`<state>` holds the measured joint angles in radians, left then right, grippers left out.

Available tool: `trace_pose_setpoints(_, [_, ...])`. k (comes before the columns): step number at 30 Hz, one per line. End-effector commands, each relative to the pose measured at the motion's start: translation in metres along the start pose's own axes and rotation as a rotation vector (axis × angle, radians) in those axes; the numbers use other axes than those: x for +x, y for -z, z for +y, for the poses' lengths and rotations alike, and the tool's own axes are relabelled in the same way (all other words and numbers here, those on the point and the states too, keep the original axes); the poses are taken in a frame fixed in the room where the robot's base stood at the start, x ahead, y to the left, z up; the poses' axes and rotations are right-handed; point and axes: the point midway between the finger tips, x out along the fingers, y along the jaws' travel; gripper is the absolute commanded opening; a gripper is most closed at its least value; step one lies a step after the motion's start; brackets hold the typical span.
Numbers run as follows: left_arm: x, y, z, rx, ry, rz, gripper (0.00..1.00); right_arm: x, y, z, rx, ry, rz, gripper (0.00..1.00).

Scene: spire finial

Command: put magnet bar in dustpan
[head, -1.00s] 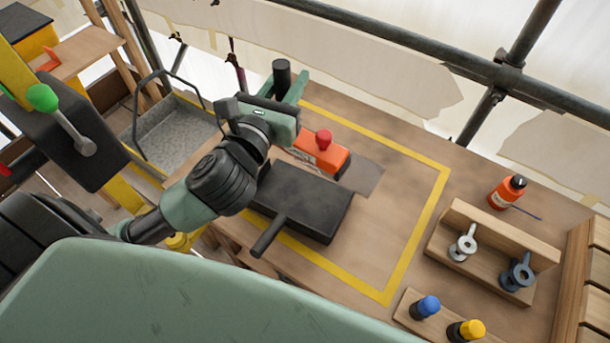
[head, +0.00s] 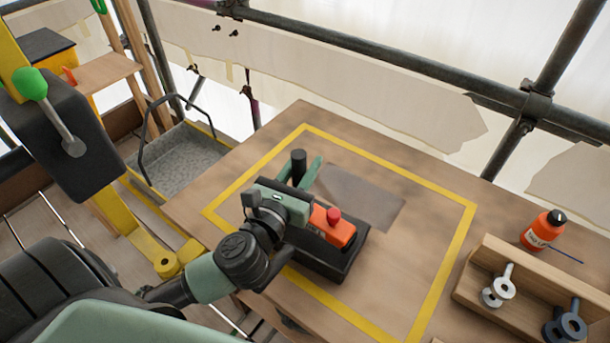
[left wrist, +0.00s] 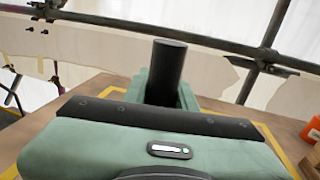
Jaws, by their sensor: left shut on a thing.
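My left gripper (head: 306,172) is shut on an upright black post (head: 298,160), which moves along with the bar. The post also stands between the green fingers in the left wrist view (left wrist: 167,65); its lower end is hidden. My right gripper is not in view.
An orange bottle (head: 543,231) and a wooden rack (head: 515,265) with metal eye fittings stand right. A grey metal tray (head: 185,160) is left, beyond the table.

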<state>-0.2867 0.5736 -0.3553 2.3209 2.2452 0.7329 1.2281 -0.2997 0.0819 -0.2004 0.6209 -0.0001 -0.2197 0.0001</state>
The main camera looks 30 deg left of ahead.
Motion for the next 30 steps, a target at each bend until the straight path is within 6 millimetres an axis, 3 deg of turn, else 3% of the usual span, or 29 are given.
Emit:
trace_pose_setpoints(1, [0.000, 0.012, 0.000, 0.000, 0.000, 0.000, 0.00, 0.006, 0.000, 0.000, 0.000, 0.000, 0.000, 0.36])
trace_pose_setpoints(5, [0.000, 0.024, 0.000, -0.001, 0.000, -0.002, 0.00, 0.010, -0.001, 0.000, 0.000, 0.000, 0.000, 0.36])
trace_pose_setpoints(17, [0.000, 0.028, 0.000, -0.001, 0.000, -0.003, 0.00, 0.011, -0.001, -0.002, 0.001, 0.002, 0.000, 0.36])
trace_pose_setpoints(18, [0.000, 0.030, 0.000, -0.001, 0.000, 0.000, 0.29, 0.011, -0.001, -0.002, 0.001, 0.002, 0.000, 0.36])
trace_pose_setpoints(20, [0.000, 0.029, 0.000, -0.001, 0.000, 0.000, 0.46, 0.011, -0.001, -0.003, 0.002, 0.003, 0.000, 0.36])
trace_pose_setpoints(30, [0.000, 0.027, 0.000, 0.000, 0.000, 0.000, 0.48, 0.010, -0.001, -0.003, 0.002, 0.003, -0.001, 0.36])
